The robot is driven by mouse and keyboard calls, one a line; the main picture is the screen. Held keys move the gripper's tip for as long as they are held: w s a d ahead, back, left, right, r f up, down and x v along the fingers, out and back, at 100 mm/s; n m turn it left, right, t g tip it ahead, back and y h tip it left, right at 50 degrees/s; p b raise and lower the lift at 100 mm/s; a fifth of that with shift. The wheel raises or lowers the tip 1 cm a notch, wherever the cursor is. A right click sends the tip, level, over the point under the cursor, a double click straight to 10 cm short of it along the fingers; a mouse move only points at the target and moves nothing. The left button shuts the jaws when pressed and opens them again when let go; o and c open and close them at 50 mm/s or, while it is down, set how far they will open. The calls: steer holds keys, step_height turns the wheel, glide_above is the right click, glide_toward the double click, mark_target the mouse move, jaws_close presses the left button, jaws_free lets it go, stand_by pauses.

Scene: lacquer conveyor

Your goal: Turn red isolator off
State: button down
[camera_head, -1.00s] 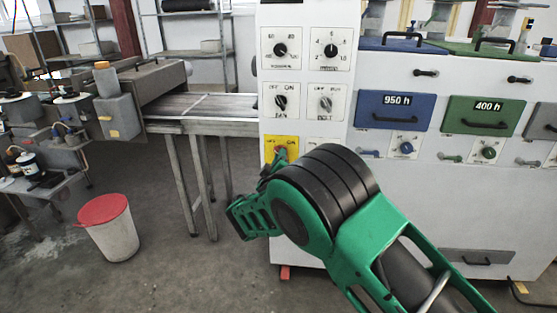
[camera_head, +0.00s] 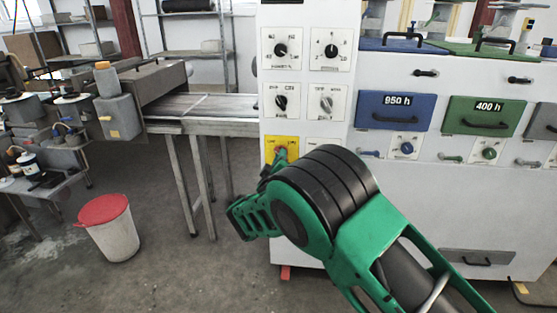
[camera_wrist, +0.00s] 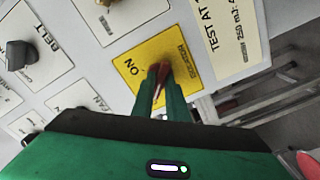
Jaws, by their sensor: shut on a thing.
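The red isolator (camera_head: 281,153) is a red rotary handle on a yellow plate (camera_head: 271,142) on the white cabinet front, below the FAN switch. In the wrist view the yellow plate (camera_wrist: 137,57) reads ON at one side, and the red handle (camera_wrist: 160,72) sits between my green fingers. My gripper (camera_wrist: 165,85) is shut on the handle, which is mostly hidden by the fingers.
The FAN switch (camera_head: 281,101) and BELT switch (camera_head: 326,101) sit just above, with two dials over them. A conveyor (camera_head: 215,106) and a red-lidded bin (camera_head: 106,225) stand left; floor between is clear.

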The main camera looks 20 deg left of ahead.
steer(key=shift+s+a, duration=0.15)
steer(key=shift+a, duration=0.05)
steer(key=c, duration=1.8)
jaws_free()
steer(key=shift+d, duration=0.1)
steer(key=v, duration=1)
steer(key=shift+s+f, duration=0.1)
steer(key=shift+s, duration=0.25)
